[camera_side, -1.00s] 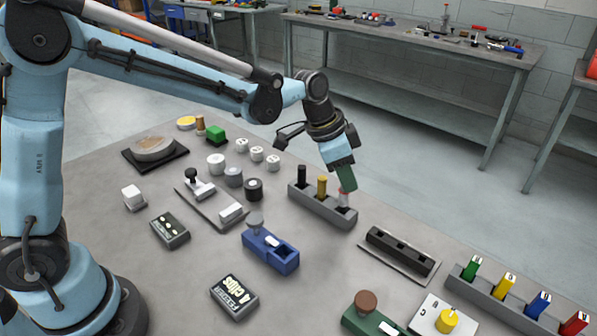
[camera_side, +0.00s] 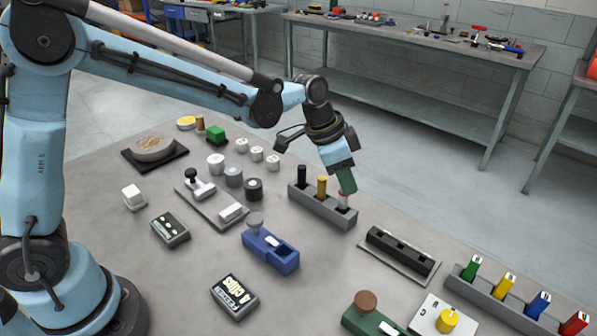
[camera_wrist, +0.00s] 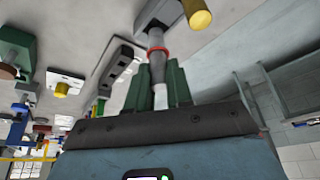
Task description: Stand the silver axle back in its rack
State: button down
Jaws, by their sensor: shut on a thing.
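The silver axle (camera_wrist: 157,68), with a red band around it, is between the green fingers of my gripper (camera_wrist: 157,85) in the wrist view. My gripper is shut on it. In the side view my gripper (camera_side: 346,190) is over the right end of the grey rack (camera_side: 318,210), and only a short pale piece of the axle (camera_side: 343,198) shows below the fingers. The axle's lower end is at the rack's right slot; how deep it sits is hard to tell. The rack's other slots hold a dark axle (camera_side: 302,175) and a yellow axle (camera_side: 322,187), both upright.
A black slotted block (camera_side: 400,250) lies right of the rack. A blue fixture (camera_side: 270,252) stands in front of the rack. White and grey discs (camera_side: 233,177) sit to its left. A rack of coloured tabs (camera_side: 500,292) is at the lower right. Bare tabletop lies between them.

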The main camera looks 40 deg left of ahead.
aim_at(342, 206)
jog(key=shift+f, duration=1.75)
dwell(1.0)
jog(key=shift+c, duration=2.3)
grip_release()
jog(key=shift+r, duration=3.5)
